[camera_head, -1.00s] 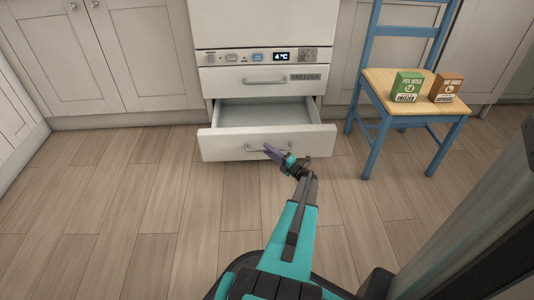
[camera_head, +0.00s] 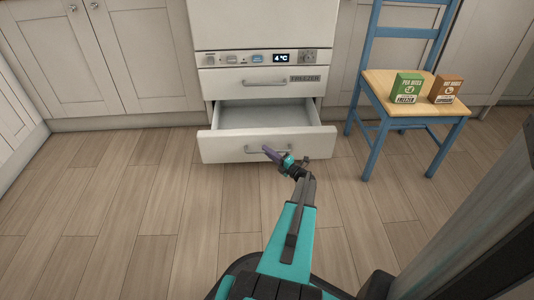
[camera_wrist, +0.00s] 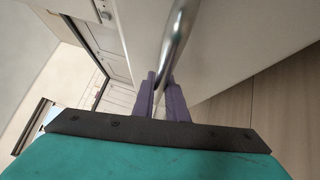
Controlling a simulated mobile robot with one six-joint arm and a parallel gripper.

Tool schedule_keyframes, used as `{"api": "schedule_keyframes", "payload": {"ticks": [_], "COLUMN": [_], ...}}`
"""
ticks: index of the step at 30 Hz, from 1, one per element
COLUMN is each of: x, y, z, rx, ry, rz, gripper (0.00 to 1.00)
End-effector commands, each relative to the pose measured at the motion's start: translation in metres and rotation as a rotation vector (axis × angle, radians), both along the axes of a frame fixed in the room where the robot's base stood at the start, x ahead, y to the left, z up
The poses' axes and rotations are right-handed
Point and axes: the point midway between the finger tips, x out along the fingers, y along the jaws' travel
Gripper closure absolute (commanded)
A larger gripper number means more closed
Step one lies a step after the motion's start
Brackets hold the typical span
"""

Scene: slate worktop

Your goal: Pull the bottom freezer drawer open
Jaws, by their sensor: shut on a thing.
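The bottom freezer drawer (camera_head: 222,149) stands pulled out from the white freezer, and its empty-looking inside (camera_head: 265,114) shows from above. Its bar handle (camera_head: 284,148) is on the front panel. My gripper (camera_head: 267,150) is at the handle, its purple fingers shut on the bar. In the wrist view the metal handle (camera_wrist: 178,40) runs between the two purple fingers (camera_wrist: 162,95). The fingers hide part of the bar.
An upper drawer (camera_head: 240,84) marked FREEZER is shut above. A blue chair (camera_head: 383,89) on the right holds a green box (camera_head: 406,88) and a brown box (camera_head: 445,89). The wooden floor left of the drawer is clear.

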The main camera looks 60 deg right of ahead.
Motion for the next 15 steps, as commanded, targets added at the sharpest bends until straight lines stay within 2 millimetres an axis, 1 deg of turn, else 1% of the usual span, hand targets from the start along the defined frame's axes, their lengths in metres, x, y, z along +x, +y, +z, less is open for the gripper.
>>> {"api": "schedule_keyframes", "payload": {"ticks": [9,15], "x": [-0.018,-0.026], "y": [0.026,0.037], "z": [0.0,0.0], "rx": [0.001,0.001], "ry": [0.0,0.0], "rz": [0.002,0.002], "gripper": [1.0,1.0]}}
